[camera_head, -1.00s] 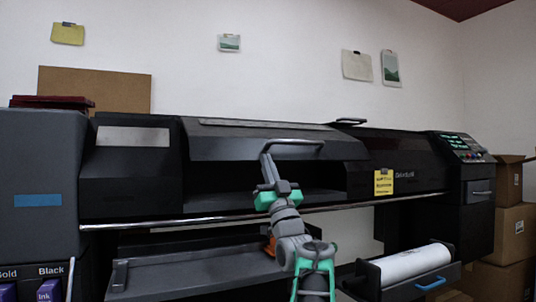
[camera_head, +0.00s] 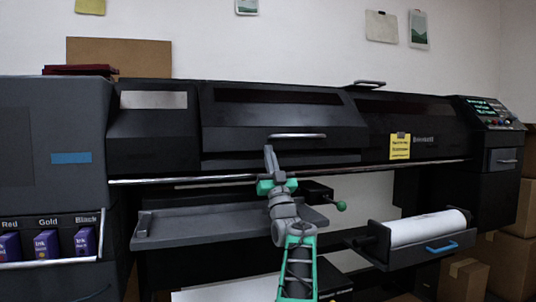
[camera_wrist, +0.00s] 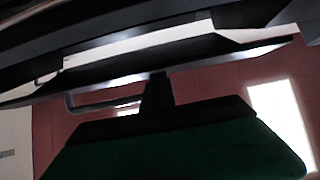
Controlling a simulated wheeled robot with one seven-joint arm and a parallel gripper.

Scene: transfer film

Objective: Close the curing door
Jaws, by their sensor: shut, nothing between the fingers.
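The dark curing door (camera_head: 240,122) is the wide middle cover on the front of the big black printer. It hangs down over the opening, and no dark cavity shows beneath it now. I cannot tell whether it sits fully flush. Its silver bar handle (camera_head: 298,136) runs along its lower part. My gripper (camera_head: 268,150) is shut and empty, upright in front of the door just left of the handle. In the wrist view the shut fingers (camera_wrist: 157,92) are dark against a bent bar; whether they touch it is unclear.
A metal rail (camera_head: 400,167) runs along the front below the door. A grey tray (camera_head: 185,226) juts out lower left, a white roll (camera_head: 428,228) on a holder lower right. A green-knobbed lever (camera_head: 341,205) stands between them. Ink boxes (camera_head: 46,244) are at left.

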